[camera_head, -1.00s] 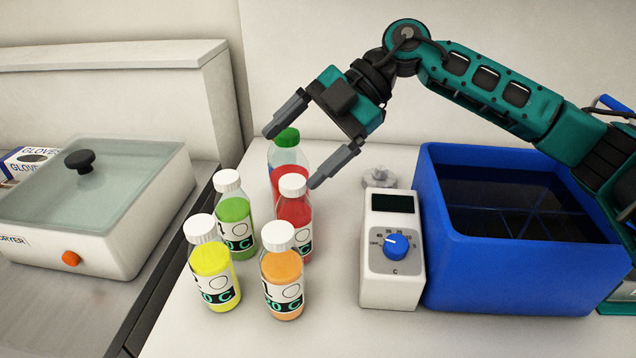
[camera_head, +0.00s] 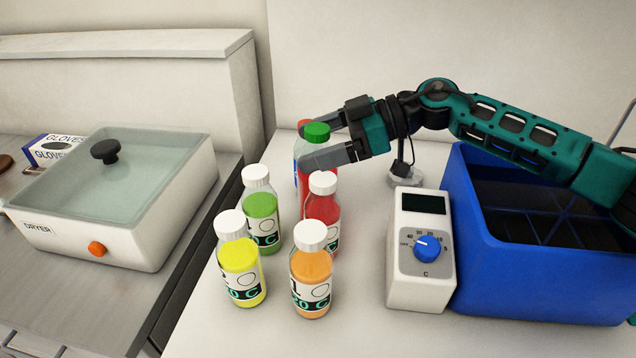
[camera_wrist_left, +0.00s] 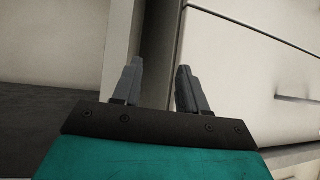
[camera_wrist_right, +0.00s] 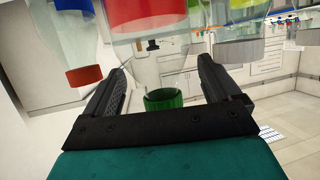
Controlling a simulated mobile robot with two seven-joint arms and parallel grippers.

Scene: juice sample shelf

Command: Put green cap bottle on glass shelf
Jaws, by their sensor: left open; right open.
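The green cap bottle (camera_head: 316,131) stands upright at the back of a bottle group on the white counter and holds red liquid. My right gripper (camera_head: 302,149) is open around its upper part, one finger on each side, and hides much of it. In the right wrist view the green cap (camera_wrist_right: 163,99) shows between the open fingers (camera_wrist_right: 162,68), and I cannot tell if they touch the bottle. My left gripper (camera_wrist_left: 158,80) is open and empty in the left wrist view, beside pale panels. I cannot make out the glass shelf.
White-capped bottles with green (camera_head: 261,212), yellow (camera_head: 240,265), orange (camera_head: 311,270) and red liquid (camera_head: 322,208) stand close in front. A red cap (camera_wrist_right: 84,75) shows beside the green one. A heater unit (camera_head: 420,285) and blue bath (camera_head: 530,285) stand right; a dryer (camera_head: 120,235) stands left.

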